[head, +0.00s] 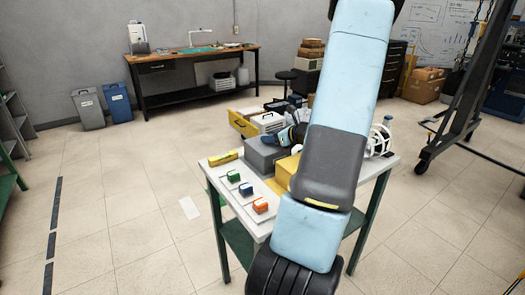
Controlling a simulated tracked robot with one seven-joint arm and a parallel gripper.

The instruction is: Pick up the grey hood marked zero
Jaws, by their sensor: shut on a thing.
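A grey box-shaped hood (262,154) is at the far side of the small white-topped table (226,169). Its zero mark is too small to read. My gripper (283,138) is at the top right of the hood, partly hidden behind my own arm, and is shut on it. I cannot tell whether the hood touches the tabletop. A yellow block (287,170) shows just in front of the hood, partly covered by my arm.
Small green (234,176) and orange (260,207) pieces stand along the table's left side, with a yellow bar (223,157) behind them. A white round frame (380,139) is at the right. A workbench (190,68) stands at the back wall.

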